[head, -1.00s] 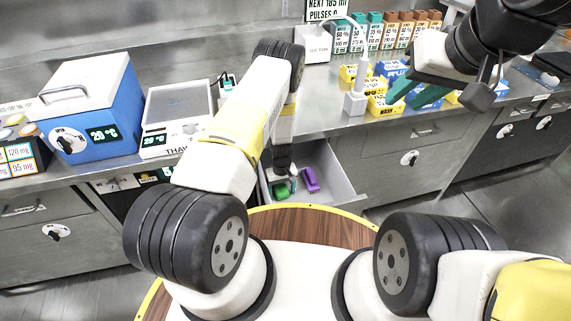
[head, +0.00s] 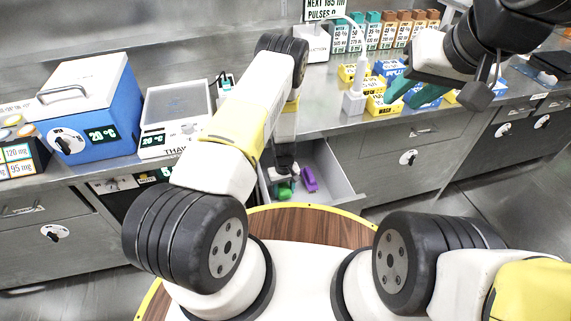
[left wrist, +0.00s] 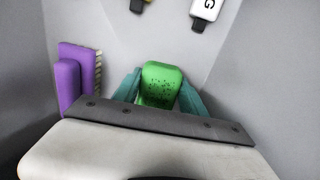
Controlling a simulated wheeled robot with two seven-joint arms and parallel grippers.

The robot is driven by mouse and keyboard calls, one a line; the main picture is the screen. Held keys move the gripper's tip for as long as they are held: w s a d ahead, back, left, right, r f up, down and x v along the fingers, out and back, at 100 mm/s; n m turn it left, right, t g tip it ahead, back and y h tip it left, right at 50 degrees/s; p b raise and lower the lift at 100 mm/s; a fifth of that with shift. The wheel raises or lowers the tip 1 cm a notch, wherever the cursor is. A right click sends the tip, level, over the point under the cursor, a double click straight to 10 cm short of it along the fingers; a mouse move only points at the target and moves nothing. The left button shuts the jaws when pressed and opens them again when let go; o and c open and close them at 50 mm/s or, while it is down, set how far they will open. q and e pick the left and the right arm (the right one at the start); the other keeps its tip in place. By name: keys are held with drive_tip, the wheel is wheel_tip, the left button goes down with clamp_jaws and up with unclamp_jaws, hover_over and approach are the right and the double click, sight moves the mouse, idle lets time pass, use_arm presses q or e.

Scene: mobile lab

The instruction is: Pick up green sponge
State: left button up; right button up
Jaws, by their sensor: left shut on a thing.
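The green sponge (left wrist: 162,84), speckled with dark spots, is between the two teal fingers of my left gripper (left wrist: 160,93) in the left wrist view. The gripper is shut on it, one finger at each side. In the head view the sponge (head: 285,191) shows small and partly covered, low inside the open drawer (head: 338,181), below my left gripper (head: 287,183). I cannot tell whether it touches the drawer floor. My right gripper (head: 414,93) is at the upper right above the counter, its teal fingers apart, with nothing seen between them.
A purple brush (left wrist: 72,76) lies left of the sponge in the drawer and also shows in the head view (head: 309,180). Drawer walls rise close around my left gripper. The counter above holds a blue box (head: 92,105), a scale (head: 178,112) and yellow and blue bins (head: 385,105).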

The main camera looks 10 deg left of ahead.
use_arm(q)
drive_tip(key=shift+s+d+r, duration=0.2)
drive_tip(key=shift+d+r, duration=0.05)
drive_tip(key=shift+d, duration=0.35)
drive_tip(key=shift+s+d+r, duration=0.2)
drive_tip(key=shift+d, duration=0.4)
wheel_tip(320, 180, up, 13)
drive_tip(key=o, duration=0.5)
drive_tip(key=shift+c, duration=0.2)
drive_tip(key=c, duration=0.3)
drive_tip(key=shift+f, duration=0.1)
